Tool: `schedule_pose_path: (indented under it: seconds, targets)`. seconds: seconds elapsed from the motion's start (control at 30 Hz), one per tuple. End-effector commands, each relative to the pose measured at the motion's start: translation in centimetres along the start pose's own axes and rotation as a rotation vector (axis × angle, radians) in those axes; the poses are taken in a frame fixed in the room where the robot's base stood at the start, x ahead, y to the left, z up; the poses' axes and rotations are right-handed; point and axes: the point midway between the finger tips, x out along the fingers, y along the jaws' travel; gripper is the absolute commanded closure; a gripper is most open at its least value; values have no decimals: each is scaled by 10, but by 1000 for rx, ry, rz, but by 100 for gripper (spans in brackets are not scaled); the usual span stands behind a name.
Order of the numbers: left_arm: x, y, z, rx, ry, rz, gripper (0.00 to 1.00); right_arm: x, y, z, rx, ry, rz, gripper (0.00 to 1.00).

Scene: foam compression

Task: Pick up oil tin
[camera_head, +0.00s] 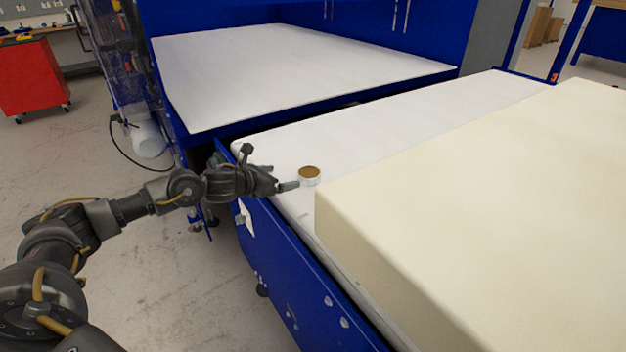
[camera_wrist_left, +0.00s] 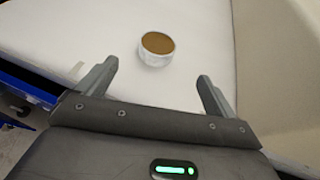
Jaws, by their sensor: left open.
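The oil tin (camera_head: 309,174) is a small, round, white-sided tin with a brown top. It stands upright on the white table surface, close to the corner of the large cream foam block. My left gripper (camera_head: 290,186) reaches in from the left, just to the left of the tin. In the left wrist view the tin (camera_wrist_left: 157,48) lies ahead of the open left gripper (camera_wrist_left: 156,84), roughly midway between its two fingers but beyond their tips. Nothing is between the fingers. My right gripper is not in view.
The cream foam block (camera_head: 480,180) fills the right of the blue-framed table. Another white platform (camera_head: 300,75) in a blue machine stands behind. A red cabinet (camera_head: 33,78) is at the far left. The white surface (camera_head: 275,147) around the tin is clear except for the foam.

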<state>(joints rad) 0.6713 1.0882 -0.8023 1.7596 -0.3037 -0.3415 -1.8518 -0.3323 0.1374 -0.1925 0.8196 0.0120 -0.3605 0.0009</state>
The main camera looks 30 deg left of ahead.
Motion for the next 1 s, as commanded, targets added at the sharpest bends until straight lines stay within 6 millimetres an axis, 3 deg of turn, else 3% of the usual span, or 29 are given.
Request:
schedule_pose_path:
  seconds: [0.27,0.6,0.93,1.0]
  targets:
    - [5,0,-6,-1,-1,0,7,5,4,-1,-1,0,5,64]
    - [52,0,-6,-2,-1,-1,7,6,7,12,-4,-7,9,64]
    - [67,0,-5,-2,-1,0,7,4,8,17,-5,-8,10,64]
    - [77,0,-5,-3,-1,0,7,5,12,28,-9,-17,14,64]
